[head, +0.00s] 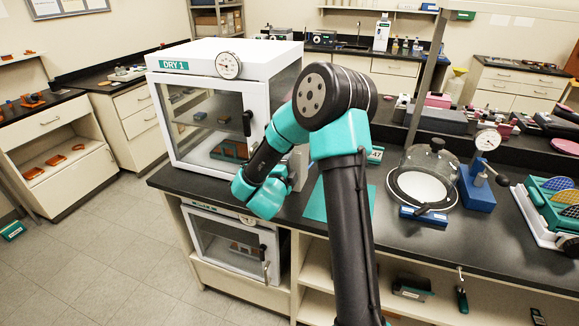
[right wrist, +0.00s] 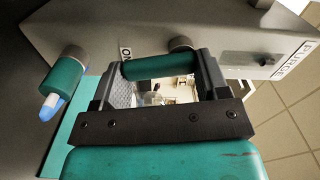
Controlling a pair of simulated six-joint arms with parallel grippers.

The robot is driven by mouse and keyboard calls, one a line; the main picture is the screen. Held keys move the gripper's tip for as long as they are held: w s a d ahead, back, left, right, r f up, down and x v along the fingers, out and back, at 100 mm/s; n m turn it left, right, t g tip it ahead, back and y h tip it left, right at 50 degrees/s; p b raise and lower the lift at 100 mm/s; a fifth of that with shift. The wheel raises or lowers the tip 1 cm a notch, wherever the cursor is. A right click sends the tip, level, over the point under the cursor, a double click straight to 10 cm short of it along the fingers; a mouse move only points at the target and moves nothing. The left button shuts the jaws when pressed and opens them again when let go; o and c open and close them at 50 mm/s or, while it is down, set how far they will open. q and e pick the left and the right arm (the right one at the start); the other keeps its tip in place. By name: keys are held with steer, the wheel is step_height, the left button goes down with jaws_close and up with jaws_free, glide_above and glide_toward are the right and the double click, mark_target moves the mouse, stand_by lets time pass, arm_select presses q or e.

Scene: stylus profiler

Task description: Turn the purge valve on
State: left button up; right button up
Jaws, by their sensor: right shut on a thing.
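The purge valve is on a grey box (right wrist: 225,45) with a PURGE label (right wrist: 291,60) and a small ON label (right wrist: 125,54) in the right wrist view. Its teal handle (right wrist: 152,67) lies between the two fingers of my right gripper (right wrist: 153,75), in front of a grey round hub (right wrist: 181,44). The handle's left end is near the ON label. My right gripper is shut on the handle. In the head view my right gripper (head: 289,178) is beside the white DRY 1 cabinet (head: 200,110), and my arm hides most of the valve. My left gripper is out of view.
A second teal knob (right wrist: 64,80) with a grey collar sits left of the gripper. In the head view a glass-domed chamber (head: 430,170) and a blue gauge stand (head: 478,185) stand to the right on the black bench (head: 420,245). A lower cabinet (head: 230,240) sits under it.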

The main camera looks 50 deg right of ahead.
steer(key=shift+w+a+f+m, duration=0.1)
steer(key=shift+m, duration=0.55)
steer(key=shift+w+f+m, duration=0.1)
steer(key=shift+m, duration=0.55)
steer(key=o, duration=0.9)
steer(key=shift+r, duration=0.1)
steer(key=shift+o, duration=0.2)
steer(key=shift+a, duration=0.15)
steer(key=v, duration=1.7)
